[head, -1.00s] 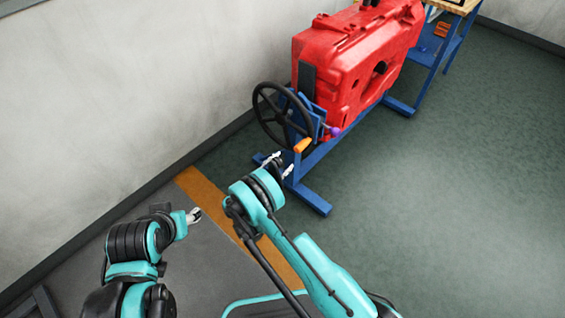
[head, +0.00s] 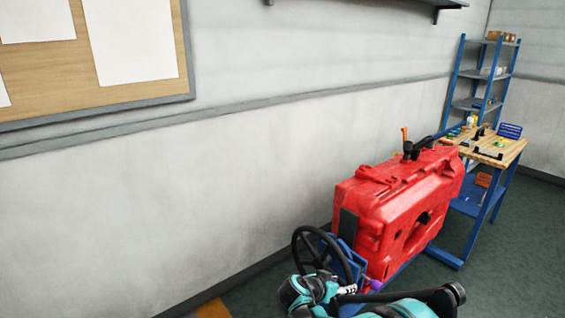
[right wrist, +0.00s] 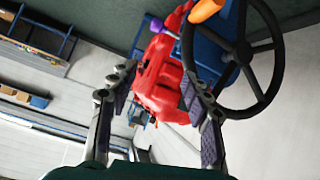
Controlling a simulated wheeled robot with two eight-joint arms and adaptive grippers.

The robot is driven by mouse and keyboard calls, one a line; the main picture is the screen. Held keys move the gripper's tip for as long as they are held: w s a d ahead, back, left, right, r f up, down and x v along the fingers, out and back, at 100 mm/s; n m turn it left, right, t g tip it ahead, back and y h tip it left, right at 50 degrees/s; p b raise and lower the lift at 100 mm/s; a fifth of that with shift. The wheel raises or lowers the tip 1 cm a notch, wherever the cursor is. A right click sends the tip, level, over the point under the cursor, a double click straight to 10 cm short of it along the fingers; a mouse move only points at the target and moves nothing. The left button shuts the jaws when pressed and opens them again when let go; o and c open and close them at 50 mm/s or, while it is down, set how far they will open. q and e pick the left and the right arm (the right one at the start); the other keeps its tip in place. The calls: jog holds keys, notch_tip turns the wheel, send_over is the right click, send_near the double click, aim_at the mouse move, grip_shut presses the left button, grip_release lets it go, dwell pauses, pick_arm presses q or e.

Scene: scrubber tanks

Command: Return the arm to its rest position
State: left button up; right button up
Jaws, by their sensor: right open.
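My right arm comes in at the bottom of the head view, and its gripper (head: 349,289) is in front of the base of the red tank's stand. In the right wrist view the two fingers of this gripper (right wrist: 165,95) are spread apart with nothing between them. The red tank (head: 400,205) stands upright beyond them, and it also shows in the right wrist view (right wrist: 158,80). A black handwheel (head: 312,247) is mounted at the near end of the stand; in the right wrist view the wheel (right wrist: 243,50) is close to the right finger. My left gripper is out of view.
The blue stand (head: 346,258) with a purple knob (head: 375,284) is beside my right gripper. A workbench (head: 490,147) with small items and a blue shelf rack (head: 482,75) stand at the back right. A wall with a pinboard (head: 100,45) runs along the left.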

jog(key=s+d+r+n+g+y, duration=0.1)
jog(key=s+r+n+y, duration=0.1)
jog(key=s+r, duration=0.35)
jog(key=s+d+r+n+y, duration=0.2)
jog(key=s, duration=0.6)
jog(key=s+a+n+y, duration=0.1)
jog(key=s+y, duration=0.1)
jog(key=s, duration=0.5)
jog(key=s+a+n+y, duration=0.2)
jog(key=s, duration=0.5)
jog(key=shift+s+a+t, duration=0.25)
jog(key=shift+s+t, duration=0.1)
jog(key=shift+t, duration=0.05)
